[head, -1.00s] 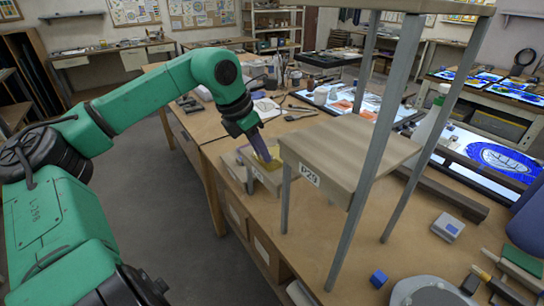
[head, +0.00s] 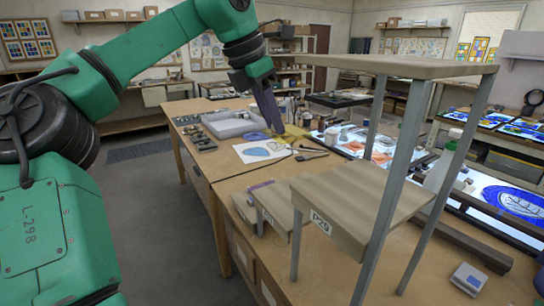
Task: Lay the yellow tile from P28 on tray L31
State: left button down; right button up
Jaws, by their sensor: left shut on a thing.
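My left gripper (head: 271,120) is shut on the yellow tile (head: 292,132), a thin translucent yellow sheet partly hidden by the fingers. It holds the tile in front of the far part of the bench; its height above the bench is hard to tell. A grey shallow tray (head: 228,124) stands on the bench just left of the gripper, but I can read no L31 label on it. My right gripper is not in view.
The tall stand labelled P29 (head: 365,210) has a wooden shelf and grey posts at centre right. Small dark parts (head: 197,137) lie left of the tray.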

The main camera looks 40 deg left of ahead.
aim_at(271, 134)
pick_arm(q)
notch_tip(271, 134, up, 2)
jog(key=shift+r+p, duration=0.25)
jog(key=shift+p, duration=0.05)
notch_tip(271, 134, up, 3)
jog(key=p, duration=0.3)
jog(key=shift+a+f+p, duration=0.1)
jog(key=shift+p, duration=0.25)
jog(key=shift+f, duration=0.1)
